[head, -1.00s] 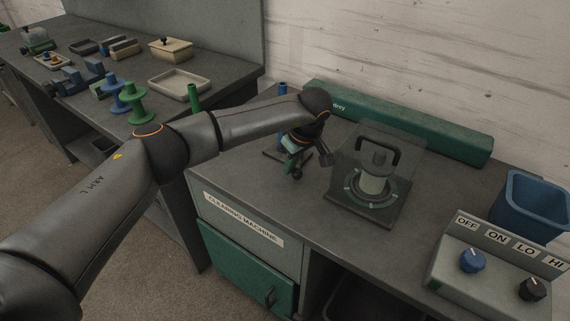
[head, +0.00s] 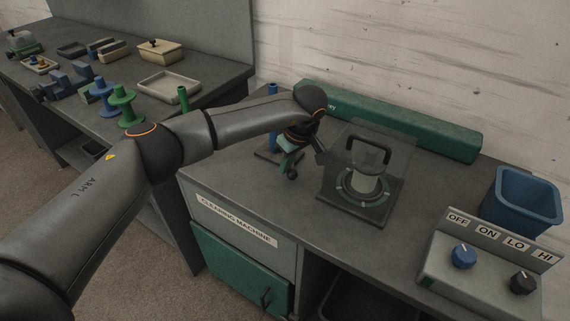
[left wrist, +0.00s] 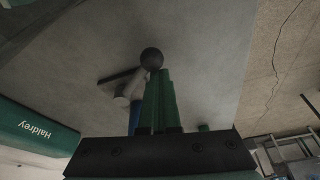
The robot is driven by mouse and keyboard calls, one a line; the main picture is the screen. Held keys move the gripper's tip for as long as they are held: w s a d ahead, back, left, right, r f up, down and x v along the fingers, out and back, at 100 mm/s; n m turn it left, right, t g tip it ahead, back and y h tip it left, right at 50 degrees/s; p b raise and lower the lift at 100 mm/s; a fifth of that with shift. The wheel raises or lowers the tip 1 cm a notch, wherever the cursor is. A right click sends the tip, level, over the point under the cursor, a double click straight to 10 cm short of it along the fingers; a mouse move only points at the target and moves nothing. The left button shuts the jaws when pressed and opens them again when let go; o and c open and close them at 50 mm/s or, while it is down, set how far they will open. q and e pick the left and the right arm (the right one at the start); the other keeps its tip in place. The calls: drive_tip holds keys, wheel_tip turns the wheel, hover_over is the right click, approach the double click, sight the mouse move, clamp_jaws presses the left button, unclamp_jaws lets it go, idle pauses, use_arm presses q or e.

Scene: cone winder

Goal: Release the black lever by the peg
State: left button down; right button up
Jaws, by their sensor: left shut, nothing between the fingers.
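The black lever's ball knob (head: 292,174) shows just below my left gripper (head: 289,163) in the head view. In the left wrist view the round black knob (left wrist: 151,58) sits right at the tips of my green fingers (left wrist: 158,88), which are together and empty. I cannot tell whether they touch the knob. The blue peg (head: 273,131) stands upright just left of the gripper; part of it shows beside the fingers in the left wrist view (left wrist: 135,115). Most of the lever's arm is hidden by the gripper. My right gripper is not in view.
A clear-hooded machine (head: 367,186) with a black handle stands right of the gripper. A long green case (head: 420,128) lies along the wall. A blue bin (head: 522,202) and a control box (head: 478,277) with knobs are at right. The counter's front middle is clear.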

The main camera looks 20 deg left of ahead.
use_arm(q)
drive_tip(key=p+v, duration=0.1)
drive_tip(key=v, duration=0.2)
drive_tip(key=w+p+v, duration=0.1)
drive_tip(key=p+v, duration=0.3)
drive_tip(key=v, duration=0.1)
drive_tip(key=shift+d+r, duration=0.25)
drive_tip(key=shift+r, duration=0.1)
drive_tip(key=shift+d+r+p, duration=0.15)
drive_tip(key=shift+r+p, duration=0.2)
drive_tip(key=shift+p, duration=0.05)
use_arm(e)
drive_tip(key=shift+m+h, duration=0.3)
drive_tip(key=shift+h, duration=0.2)
drive_tip(key=d+r, duration=0.1)
drive_tip(key=s+d+r, duration=0.1)
drive_tip(key=d+r, duration=0.1)
drive_tip(key=shift+d+r, duration=0.3)
